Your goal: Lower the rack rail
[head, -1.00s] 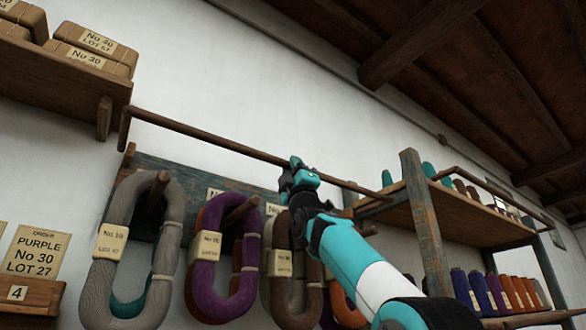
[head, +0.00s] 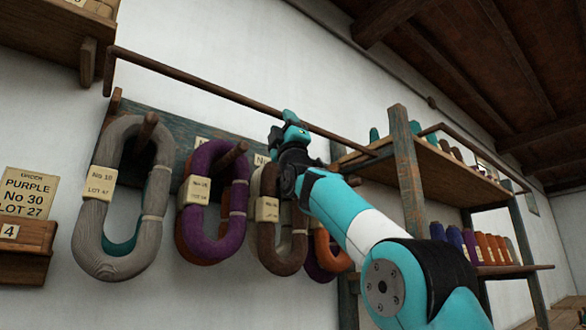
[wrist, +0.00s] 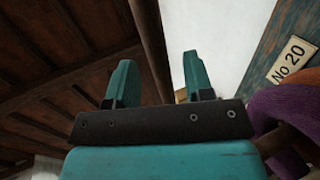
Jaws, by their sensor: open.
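The rack rail (head: 195,83) is a long thin brown wooden bar. It runs across the wall above the hanging yarn hanks, sloping down to the right in the head view. My gripper (head: 286,128) is at the rail, right of its middle, with teal fingers beside the bar. In the wrist view my gripper (wrist: 158,82) is open, and the rail (wrist: 150,45) passes between the two fingers in the picture. I see no finger clearly pressed on it. How deep the rail sits between the fingers is hard to tell.
Grey (head: 120,205), purple (head: 208,240) and brown hanks (head: 272,245) hang on pegs below the rail. A wooden shelf (head: 450,180) with spools stands right. A ledge (head: 30,30) is upper left. An order card (head: 28,193) is left.

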